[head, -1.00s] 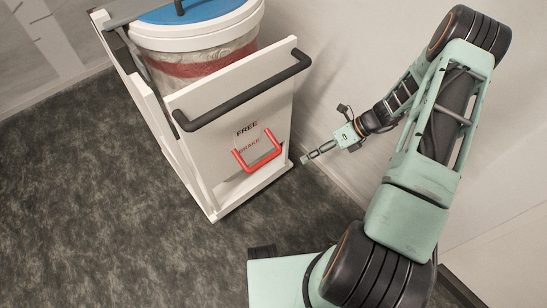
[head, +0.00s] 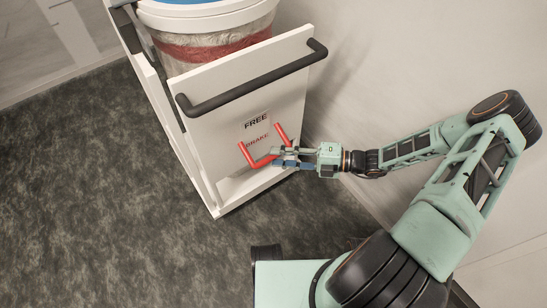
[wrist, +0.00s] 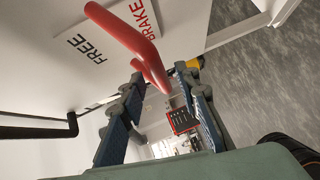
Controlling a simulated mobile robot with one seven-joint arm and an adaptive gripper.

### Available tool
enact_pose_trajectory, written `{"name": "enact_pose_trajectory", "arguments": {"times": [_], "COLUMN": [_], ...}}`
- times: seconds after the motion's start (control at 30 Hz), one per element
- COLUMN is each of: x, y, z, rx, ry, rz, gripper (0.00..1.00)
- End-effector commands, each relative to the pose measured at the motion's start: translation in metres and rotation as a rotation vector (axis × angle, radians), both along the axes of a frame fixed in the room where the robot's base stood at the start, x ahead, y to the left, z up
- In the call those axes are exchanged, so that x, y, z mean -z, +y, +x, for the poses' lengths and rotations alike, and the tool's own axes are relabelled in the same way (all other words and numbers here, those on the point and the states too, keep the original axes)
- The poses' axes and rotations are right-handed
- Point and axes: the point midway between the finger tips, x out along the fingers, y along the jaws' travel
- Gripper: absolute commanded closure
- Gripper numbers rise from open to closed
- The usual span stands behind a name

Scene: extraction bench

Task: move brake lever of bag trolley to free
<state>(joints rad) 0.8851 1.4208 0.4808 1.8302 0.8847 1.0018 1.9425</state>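The red U-shaped brake lever (head: 248,156) is on the white front panel of the bag trolley, its bar low, below the BRAKE label (head: 257,140). The FREE label (head: 256,121) is above that. My gripper (head: 281,158) is at the right part of the lever's bar and hides some of it. In the wrist view the lever (wrist: 128,38) runs down between the tips of my spread fingers (wrist: 164,75). The fingers are open; I cannot tell whether either one touches the lever.
The trolley's black handle (head: 250,80) crosses the panel above the lever. A pale wall (head: 420,60) is close on the right. Dark floor (head: 90,200) is free on the left.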

Motion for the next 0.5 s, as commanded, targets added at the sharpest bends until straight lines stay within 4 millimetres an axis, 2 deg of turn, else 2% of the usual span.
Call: {"name": "enact_pose_trajectory", "arguments": {"times": [0.1,0.2,0.5], "x": [0.003,0.004,0.004], "y": [0.015,0.021,0.024], "z": [0.003,0.004,0.004], "rx": [0.000,-0.001,0.000], "ry": [0.000,0.000,-0.001], "rz": [0.000,0.000,-0.001], "gripper": [0.70,0.70,0.70]}}
